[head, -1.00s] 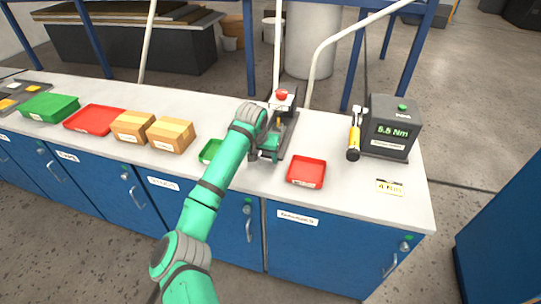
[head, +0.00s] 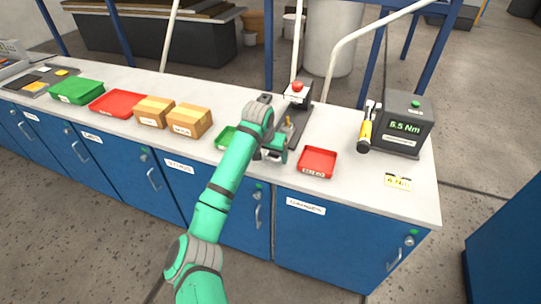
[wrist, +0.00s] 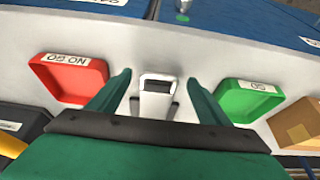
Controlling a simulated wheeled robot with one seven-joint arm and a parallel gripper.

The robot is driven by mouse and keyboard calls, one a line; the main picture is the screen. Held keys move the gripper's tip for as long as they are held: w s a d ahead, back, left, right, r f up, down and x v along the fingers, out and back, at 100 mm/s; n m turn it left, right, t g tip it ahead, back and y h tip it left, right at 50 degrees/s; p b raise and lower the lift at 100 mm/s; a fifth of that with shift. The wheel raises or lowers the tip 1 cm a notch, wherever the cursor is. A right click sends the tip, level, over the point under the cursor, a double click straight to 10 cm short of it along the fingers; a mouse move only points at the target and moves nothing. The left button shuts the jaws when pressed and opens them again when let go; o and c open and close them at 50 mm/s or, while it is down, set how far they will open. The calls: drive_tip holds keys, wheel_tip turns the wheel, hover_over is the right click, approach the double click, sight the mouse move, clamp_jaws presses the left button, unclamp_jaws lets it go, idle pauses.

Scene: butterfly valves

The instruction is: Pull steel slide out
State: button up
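The steel slide (wrist: 158,100) appears to be the pale metal piece with a dark slot in the wrist view. It lies between my gripper's two green fingers (wrist: 160,78), with a gap on each side. My gripper is open around it and not visibly touching it. In the head view my gripper (head: 273,152) is low over the bench at the front end of the dark fixture (head: 299,128). The fixture has a red knob (head: 297,86) on top and a small brass-coloured part (head: 288,124). My arm hides the slide in the head view.
A red NO GO tray (wrist: 70,82) and a green GO tray (wrist: 248,102) flank the gripper. Cardboard boxes (head: 188,122) stand left on the bench. A torque display (head: 404,128) and yellow-handled tool (head: 366,130) stand right. Bare bench lies in front of the gripper.

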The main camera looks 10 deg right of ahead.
drive_tip(key=v, duration=1.1)
drive_tip(key=shift+w+f, duration=0.1)
